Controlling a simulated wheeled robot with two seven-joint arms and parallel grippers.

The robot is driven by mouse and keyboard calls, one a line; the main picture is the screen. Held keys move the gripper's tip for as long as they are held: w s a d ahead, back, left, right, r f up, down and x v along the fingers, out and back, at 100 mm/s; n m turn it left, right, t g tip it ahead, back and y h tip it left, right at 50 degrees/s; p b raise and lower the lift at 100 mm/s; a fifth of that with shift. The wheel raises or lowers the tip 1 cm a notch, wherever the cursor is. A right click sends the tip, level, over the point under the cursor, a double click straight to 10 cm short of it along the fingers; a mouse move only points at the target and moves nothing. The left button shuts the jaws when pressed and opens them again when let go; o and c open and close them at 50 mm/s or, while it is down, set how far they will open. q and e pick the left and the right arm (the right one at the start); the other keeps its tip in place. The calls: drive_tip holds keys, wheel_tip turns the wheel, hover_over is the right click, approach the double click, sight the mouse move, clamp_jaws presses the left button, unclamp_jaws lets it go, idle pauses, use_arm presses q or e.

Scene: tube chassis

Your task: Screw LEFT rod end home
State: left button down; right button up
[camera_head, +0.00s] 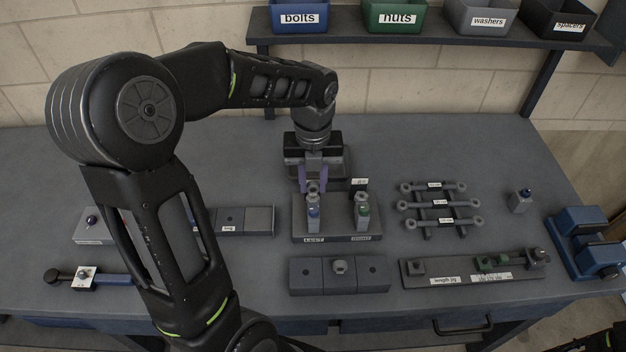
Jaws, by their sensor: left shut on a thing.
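My left gripper (313,178) comes down from above onto the left rod end (313,193) and is shut on it. This rod end stands upright at the left side of a grey stand (338,227), with a blue part (314,211) below it. A label reading "LEFT" is on the stand's front edge. A second rod end (362,196) with a green part (363,209) stands upright on the stand's right side, apart from the gripper. How far the left rod end is threaded in is too small to tell.
A rack with several labelled rods (440,205) lies right of the stand. A length jig (470,268) and a grey block (339,273) lie in front. A blue vise (585,243) is at the right edge. Bins labelled bolts (300,17) and nuts (395,17) sit on a shelf behind.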

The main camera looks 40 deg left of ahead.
use_arm(q)
drive_tip(key=n, duration=0.5)
idle(0.3)
drive_tip(key=shift+n, duration=0.3)
drive_tip(key=n, duration=0.4)
drive_tip(key=shift+f+n+b, duration=0.1)
drive_tip(key=shift+n+b, duration=0.2)
drive_tip(key=shift+b, duration=0.1)
drive_tip(key=shift+n, duration=1.1)
drive_tip(key=n, duration=0.3)
